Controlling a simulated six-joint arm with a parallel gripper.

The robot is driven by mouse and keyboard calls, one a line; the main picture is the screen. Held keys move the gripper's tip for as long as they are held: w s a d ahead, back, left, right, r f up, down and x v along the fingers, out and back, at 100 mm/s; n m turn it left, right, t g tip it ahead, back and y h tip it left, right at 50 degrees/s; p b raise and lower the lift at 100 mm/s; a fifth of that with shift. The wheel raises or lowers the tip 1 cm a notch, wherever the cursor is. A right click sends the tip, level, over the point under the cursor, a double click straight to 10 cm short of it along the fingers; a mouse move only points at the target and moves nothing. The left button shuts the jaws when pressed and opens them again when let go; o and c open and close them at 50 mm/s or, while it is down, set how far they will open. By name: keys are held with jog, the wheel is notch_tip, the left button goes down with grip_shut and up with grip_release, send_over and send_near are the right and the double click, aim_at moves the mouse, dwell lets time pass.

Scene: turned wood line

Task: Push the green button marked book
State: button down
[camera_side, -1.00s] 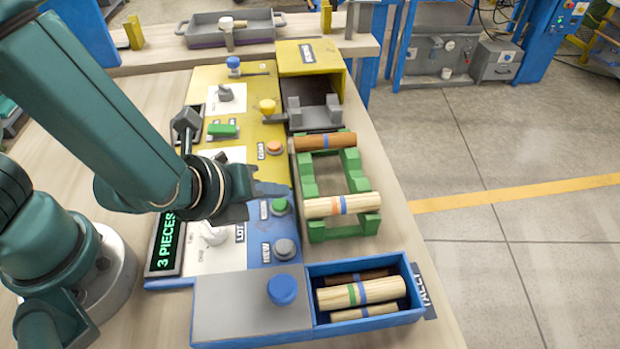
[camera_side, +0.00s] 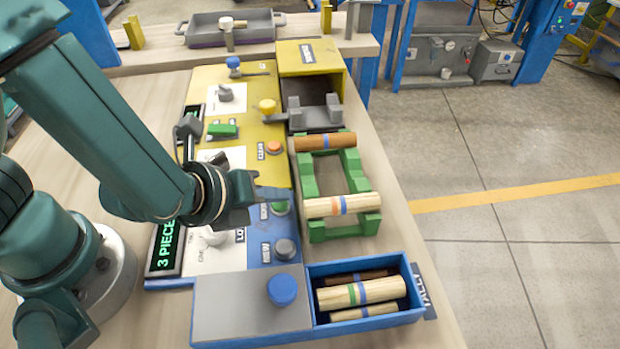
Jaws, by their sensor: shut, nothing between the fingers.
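A green round button (camera_side: 280,208) sits on the blue part of the control panel, above a grey round button. The label to its left is partly visible and too small to read surely. My gripper (camera_side: 255,192) is shut and empty, just to the upper left of the green button. From this angle I cannot tell its height above the panel, but I see a gap between it and the button.
A grey button (camera_side: 285,249) and a blue knob (camera_side: 282,290) are nearby. A green rack (camera_side: 350,182) holding two turned pieces stands to the right. A blue tray (camera_side: 405,315) holds more pieces. A display (camera_side: 166,248) reads "3 PIECE", its end covered by my arm.

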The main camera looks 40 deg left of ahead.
aim_at(276, 209)
jog(key=shift+f, duration=0.3)
dwell(0.5)
jog(key=shift+r, duration=0.8)
jog(key=shift+r, duration=2.5)
